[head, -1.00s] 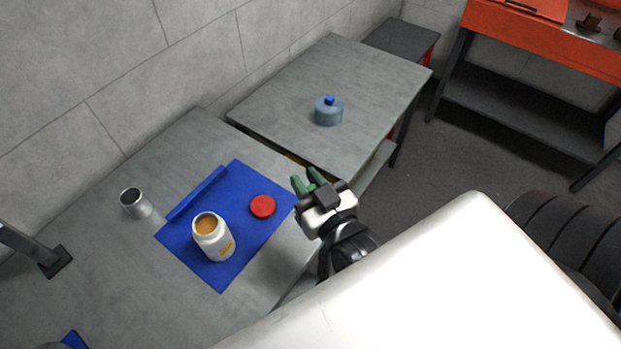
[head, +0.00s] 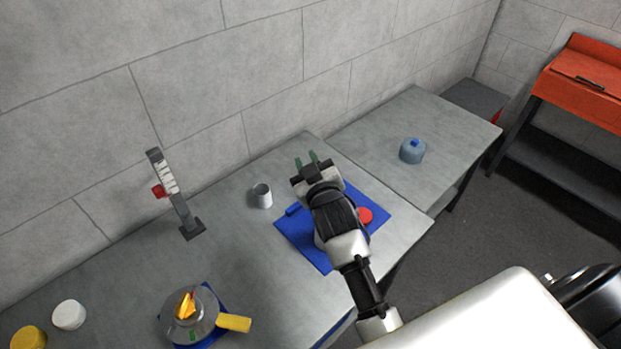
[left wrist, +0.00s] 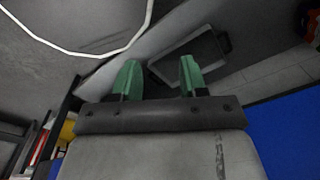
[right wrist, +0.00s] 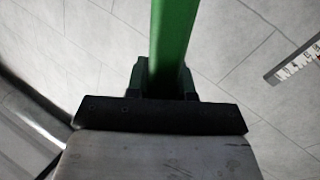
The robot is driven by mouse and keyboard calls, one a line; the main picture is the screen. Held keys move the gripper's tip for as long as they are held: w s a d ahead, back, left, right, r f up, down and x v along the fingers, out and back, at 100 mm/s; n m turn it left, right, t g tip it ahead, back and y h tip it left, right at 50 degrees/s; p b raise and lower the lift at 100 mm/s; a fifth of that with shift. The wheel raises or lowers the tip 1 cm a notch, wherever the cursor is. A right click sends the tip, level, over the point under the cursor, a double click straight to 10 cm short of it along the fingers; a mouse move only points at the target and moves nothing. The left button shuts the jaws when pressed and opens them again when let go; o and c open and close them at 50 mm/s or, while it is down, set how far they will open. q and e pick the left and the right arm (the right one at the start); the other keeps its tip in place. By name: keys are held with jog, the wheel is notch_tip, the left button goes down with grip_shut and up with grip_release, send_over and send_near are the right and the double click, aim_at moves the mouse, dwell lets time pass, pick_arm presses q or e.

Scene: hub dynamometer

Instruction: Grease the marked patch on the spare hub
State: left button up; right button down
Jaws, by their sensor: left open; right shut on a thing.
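The spare hub (head: 205,326) appears to be the grey disc on a blue mat at the lower left of the head view. A small green patch (head: 193,335) shows on it, and an orange-yellow piece stands at its middle. My right gripper (head: 306,160) is above the far part of the other blue mat (head: 317,256). It is shut on a long green bar (right wrist: 174,35), seen in the right wrist view; its far end is out of frame. The white grease jar is hidden behind my right arm. A red lid (head: 365,215) lies beside the arm. My left gripper (left wrist: 159,78) is open and empty.
A metal cup (head: 262,196) stands left of the mat. A grey post with a white scale (head: 172,190) rises near the wall. A yellow block (head: 233,323) touches the hub area. White and yellow round pieces lie at far left.

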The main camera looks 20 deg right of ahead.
pick_arm(q)
notch_tip(320, 180, down, 6)
jog(key=d+b, duration=0.1)
jog(key=b, duration=0.5)
jog(key=shift+w, duration=0.4)
jog(key=shift+d, duration=0.1)
jog(key=shift+d+f+b, duration=0.15)
jog(key=shift+f+b, duration=0.2)
jog(key=shift+b, duration=0.15)
dwell(0.7)
jog(key=shift+r, duration=0.15)
dwell(1.2)
